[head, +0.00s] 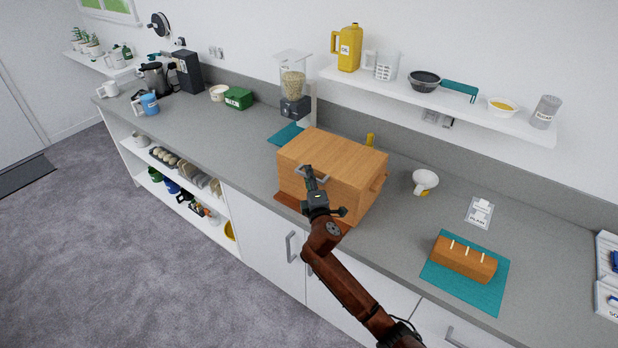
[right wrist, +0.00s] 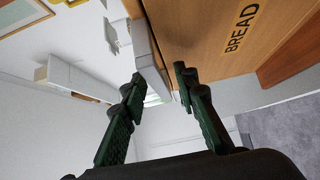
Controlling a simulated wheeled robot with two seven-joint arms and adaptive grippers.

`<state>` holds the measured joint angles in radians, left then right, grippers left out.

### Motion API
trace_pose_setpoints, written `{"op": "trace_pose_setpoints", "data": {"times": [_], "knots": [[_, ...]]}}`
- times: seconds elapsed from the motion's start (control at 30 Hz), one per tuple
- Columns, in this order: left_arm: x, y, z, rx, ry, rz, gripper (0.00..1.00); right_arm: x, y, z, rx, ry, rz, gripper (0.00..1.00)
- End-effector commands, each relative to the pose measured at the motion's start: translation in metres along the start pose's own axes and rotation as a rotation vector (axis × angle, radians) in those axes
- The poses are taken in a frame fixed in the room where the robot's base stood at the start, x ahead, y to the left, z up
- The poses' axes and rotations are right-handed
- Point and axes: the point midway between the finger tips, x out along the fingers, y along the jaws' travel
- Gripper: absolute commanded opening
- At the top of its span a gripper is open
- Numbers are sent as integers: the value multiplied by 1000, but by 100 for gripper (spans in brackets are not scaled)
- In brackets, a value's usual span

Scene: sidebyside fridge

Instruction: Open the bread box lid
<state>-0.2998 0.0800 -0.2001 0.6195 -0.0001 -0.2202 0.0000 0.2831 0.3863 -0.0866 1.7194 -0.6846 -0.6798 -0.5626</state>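The wooden bread box (head: 340,160) stands on the counter with its lid closed. A grey metal handle (head: 322,176) is on its front. In the right wrist view the box front (right wrist: 200,40) carries the word BREAD, and the handle (right wrist: 148,50) runs down toward my fingertips. My right gripper (head: 308,173) is at the handle, in front of the box. In the right wrist view its fingers (right wrist: 159,76) are apart, with the handle's end between the tips; I cannot tell whether they touch it. My left gripper is not in view.
A loaf (head: 464,260) on a teal mat and a white mug (head: 424,182) are right of the box. A grain dispenser (head: 294,95) stands behind it, to the left. A wall shelf (head: 450,104) with jars and bowls hangs above.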

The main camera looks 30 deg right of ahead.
Motion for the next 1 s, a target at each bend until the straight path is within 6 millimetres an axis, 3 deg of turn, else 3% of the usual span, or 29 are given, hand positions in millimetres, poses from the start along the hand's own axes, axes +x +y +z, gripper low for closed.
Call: {"op": "trace_pose_setpoints", "data": {"times": [0.1,0.5,1.0], "knots": [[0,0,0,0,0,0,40,0,0,0,0,0,0,26],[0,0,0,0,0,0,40,0,0,0,0,-1,-1,0],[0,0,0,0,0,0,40,0,-1,0,0,-1,-2,0]]}}
